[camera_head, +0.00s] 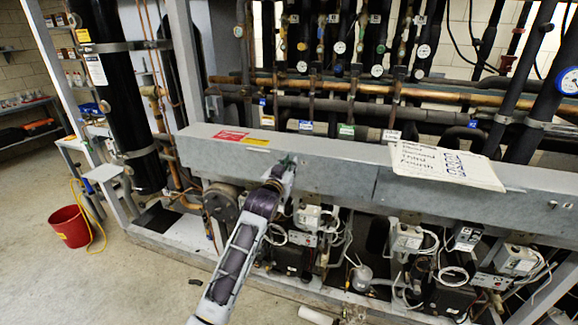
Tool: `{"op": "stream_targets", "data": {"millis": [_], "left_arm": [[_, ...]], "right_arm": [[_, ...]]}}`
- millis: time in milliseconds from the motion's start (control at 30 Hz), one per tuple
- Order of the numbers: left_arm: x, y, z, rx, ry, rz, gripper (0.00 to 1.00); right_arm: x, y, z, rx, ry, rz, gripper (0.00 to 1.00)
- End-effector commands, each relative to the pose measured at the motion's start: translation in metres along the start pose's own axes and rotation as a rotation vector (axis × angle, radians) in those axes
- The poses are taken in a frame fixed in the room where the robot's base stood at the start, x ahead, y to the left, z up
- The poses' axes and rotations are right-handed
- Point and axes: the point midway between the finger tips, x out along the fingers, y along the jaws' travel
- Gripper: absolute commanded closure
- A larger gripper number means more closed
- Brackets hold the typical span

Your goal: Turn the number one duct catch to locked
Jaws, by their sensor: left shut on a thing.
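A long grey metal duct (330,152) runs across the front of the rack. My left arm reaches up from the bottom of the picture to the duct's front face. My left gripper (284,168) is at the duct's upper front edge, just right of the red and yellow labels. It is shut on a small catch there, which looks to be the number one duct catch. The gripper hides most of the catch, so I cannot tell its position. My right gripper is not in view.
A paper sheet (445,163) lies on the duct at right. Pipes and round gauges (376,71) stand behind it. Compressors and looped cables (408,238) sit below. A red bucket (70,227) stands on the floor at left, where there is free room.

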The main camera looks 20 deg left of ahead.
Motion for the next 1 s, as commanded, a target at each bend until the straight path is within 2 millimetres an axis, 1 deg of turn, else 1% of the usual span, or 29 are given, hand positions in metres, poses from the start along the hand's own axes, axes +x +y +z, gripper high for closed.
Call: {"op": "stream_targets", "data": {"millis": [267, 467, 667, 1000], "left_arm": [[0.000, 0.000, -0.002, 0.034, 0.003, 0.000, 1.00], [0.000, 0.000, -0.003, 0.094, 0.003, 0.000, 1.00], [0.001, 0.000, -0.004, 0.223, 0.002, -0.001, 1.00], [0.001, 0.001, -0.005, 0.534, 0.003, -0.001, 1.00]], "right_arm": [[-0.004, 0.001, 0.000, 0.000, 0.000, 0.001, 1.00], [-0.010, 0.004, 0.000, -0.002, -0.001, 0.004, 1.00], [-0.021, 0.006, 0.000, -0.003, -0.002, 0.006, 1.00], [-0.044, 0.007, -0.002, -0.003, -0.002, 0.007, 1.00]]}}
